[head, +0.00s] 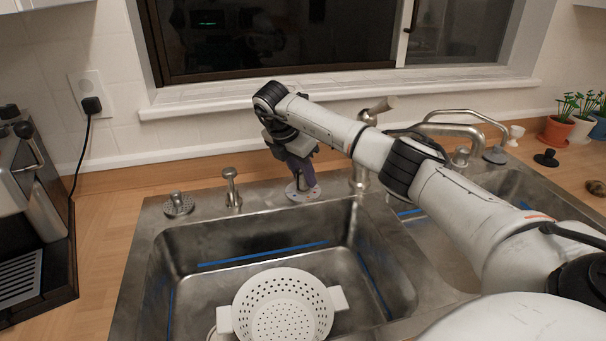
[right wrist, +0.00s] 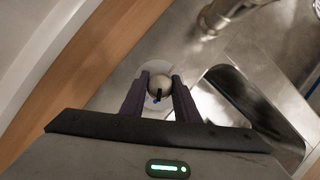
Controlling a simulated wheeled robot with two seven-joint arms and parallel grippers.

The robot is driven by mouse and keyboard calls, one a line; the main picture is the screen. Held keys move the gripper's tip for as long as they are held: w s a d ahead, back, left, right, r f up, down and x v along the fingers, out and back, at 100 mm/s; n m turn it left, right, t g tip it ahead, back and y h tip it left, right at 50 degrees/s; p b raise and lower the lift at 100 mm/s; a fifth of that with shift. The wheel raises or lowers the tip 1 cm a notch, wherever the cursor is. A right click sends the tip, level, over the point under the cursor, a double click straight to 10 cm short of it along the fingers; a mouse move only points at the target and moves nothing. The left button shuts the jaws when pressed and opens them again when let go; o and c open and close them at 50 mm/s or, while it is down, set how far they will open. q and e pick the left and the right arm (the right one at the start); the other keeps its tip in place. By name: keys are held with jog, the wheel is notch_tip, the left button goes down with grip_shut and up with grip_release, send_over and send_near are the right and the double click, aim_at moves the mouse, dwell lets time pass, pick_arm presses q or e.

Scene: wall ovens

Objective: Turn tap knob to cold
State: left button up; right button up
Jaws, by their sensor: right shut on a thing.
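The tap knob (right wrist: 159,83) is a small round metal knob with a dark mark on top, on a pale round plate behind the sink. A small blue mark shows beside it in the right wrist view. My right gripper (right wrist: 158,92) is shut on the knob, with one dark finger on each side of it. In the head view the same gripper (head: 301,172) points down at the pale plate (head: 303,194) on the sink's back ledge and hides most of the knob. My left gripper is not in view.
A curved metal faucet (head: 455,127) and a metal post (head: 360,178) stand right of the knob. A soap pump (head: 231,187) stands to the left. A white colander (head: 240,296) sits in the sink basin. A window sill (head: 215,103) runs behind; a coffee machine (head: 30,215) is at the left.

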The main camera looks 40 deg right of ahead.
jog(key=shift+m, duration=0.3)
jog(key=o, duration=1)
jog(key=shift+o, duration=0.2)
jog(key=shift+r, duration=0.1)
jog(key=b+v, duration=0.1)
jog(key=v, duration=0.9)
jog(key=shift+w, duration=0.1)
